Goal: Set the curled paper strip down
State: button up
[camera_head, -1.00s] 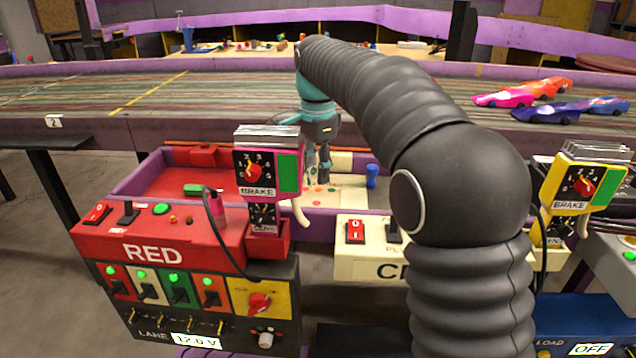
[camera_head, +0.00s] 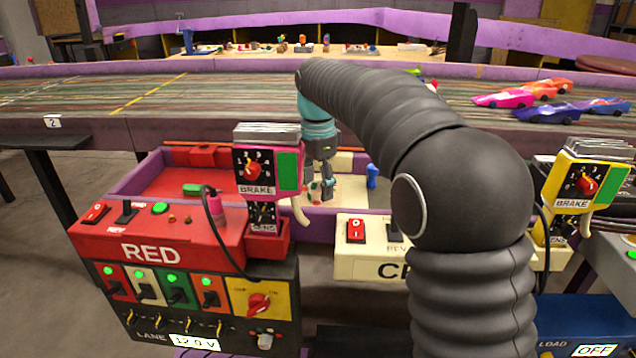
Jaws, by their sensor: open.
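My gripper (camera_head: 322,190) hangs from the arm's end, pointing down over the cream-bottomed tray (camera_head: 350,190) behind the controllers. Its jaws are open and its fingertips are low, close to the tray floor. A small pale patch with red and green marks shows beside the left finger. I cannot tell whether this is the curled paper strip, and I make out the strip nowhere else. The hand controller and my own fingers hide part of that spot.
Slot cars (camera_head: 545,112) sit on the track (camera_head: 230,95) behind, at the right.

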aim_at(317, 186)
notch_tip(317, 186, up, 12)
jog(key=p, duration=0.3)
jog(key=s+d+r+n+t, duration=0.1)
jog(key=s+d+r+n, duration=0.15)
jog(key=s+d, duration=0.5)
jog(key=s+d+f+n+t, duration=0.1)
jog(key=s+d+f, duration=0.1)
jog(key=s+d, duration=0.1)
jog(key=s+d+f+n+t, duration=0.1)
jog(key=s+d+f+n, duration=0.1)
jog(key=s+d, duration=0.2)
jog(key=s+d+f+n+t, duration=0.1)
jog(key=s+d+f+n, duration=0.1)
jog(key=s, duration=0.5)
jog(key=shift+s+d+f, duration=0.2)
jog(key=shift+d+f, duration=0.35)
jog(key=shift+d, duration=0.2)
jog(key=s+d+f+n+t, duration=0.1)
jog(key=s+d+f+n, duration=0.2)
jog(key=s+f, duration=0.5)
jog(key=shift+s+d+f, duration=0.15)
jog(key=shift+s+f, duration=0.1)
